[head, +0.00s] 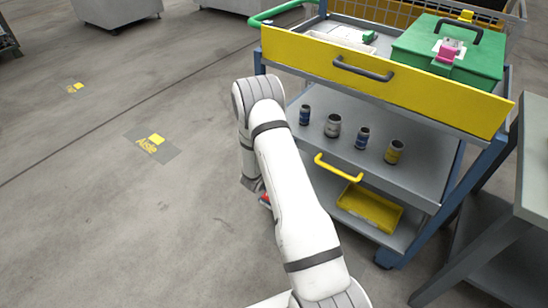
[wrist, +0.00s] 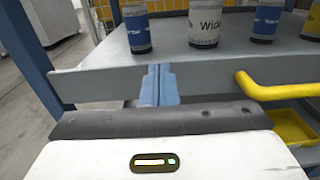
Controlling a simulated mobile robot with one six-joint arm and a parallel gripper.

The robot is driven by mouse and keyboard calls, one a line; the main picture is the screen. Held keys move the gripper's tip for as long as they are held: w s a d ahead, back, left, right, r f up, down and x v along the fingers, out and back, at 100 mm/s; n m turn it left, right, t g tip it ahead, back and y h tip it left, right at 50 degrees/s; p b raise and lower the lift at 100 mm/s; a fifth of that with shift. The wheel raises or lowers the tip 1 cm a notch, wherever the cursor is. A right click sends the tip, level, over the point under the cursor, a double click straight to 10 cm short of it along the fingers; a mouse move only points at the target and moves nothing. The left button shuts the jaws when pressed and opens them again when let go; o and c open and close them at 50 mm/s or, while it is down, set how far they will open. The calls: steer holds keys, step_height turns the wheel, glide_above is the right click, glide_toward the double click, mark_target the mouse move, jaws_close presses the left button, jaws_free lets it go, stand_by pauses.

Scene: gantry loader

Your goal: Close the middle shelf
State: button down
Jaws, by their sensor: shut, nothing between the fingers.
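The grey middle shelf (head: 316,145) of the cart carries several small cans and has a yellow handle (head: 338,168) on its front lip. In the wrist view the lip (wrist: 96,86) covers part of the blue left post, so the shelf appears to stick out past it. My gripper (wrist: 160,72) is shut and empty, with its blue fingertips at the front lip, left of the yellow handle (wrist: 272,92). I cannot tell whether they touch the lip. In the head view the gripper is mostly hidden by my arm.
Above is a yellow-fronted drawer (head: 430,93) with a dark handle, holding a green case (head: 425,50). A yellow bin (head: 370,208) sits on the bottom shelf. A grey bench (head: 536,150) stands close on the right. The floor to the left is open.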

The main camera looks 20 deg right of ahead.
steer(key=p+v, duration=0.1)
steer(key=v, duration=1.2)
steer(key=s+d+r+m+g+y+p, duration=0.1)
steer(key=s+d+r+m+g+p, duration=0.2)
steer(key=r, duration=0.5)
steer(key=s+r+m+g+p, duration=0.2)
steer(key=s+r+m+g, duration=0.2)
steer(key=s+r+m, duration=0.3)
steer(key=s+d+r+m+g+y+p, duration=0.1)
steer(key=s+d+r+m+g+p, duration=0.2)
steer(key=r, duration=0.6)
steer(key=s+a+r+m+t+y+p, duration=0.1)
steer(key=s+a+r+m+y+p, duration=0.4)
steer(key=r, duration=0.5)
steer(key=s+a+r+m+t+y+p, duration=0.2)
steer(key=s+a+r+m+y+p, duration=0.3)
steer(key=s+a+r+y, duration=0.3)
step_height(320, 180, up, 2)
steer(key=shift+s+a+m, duration=0.5)
steer(key=shift+a, duration=0.55)
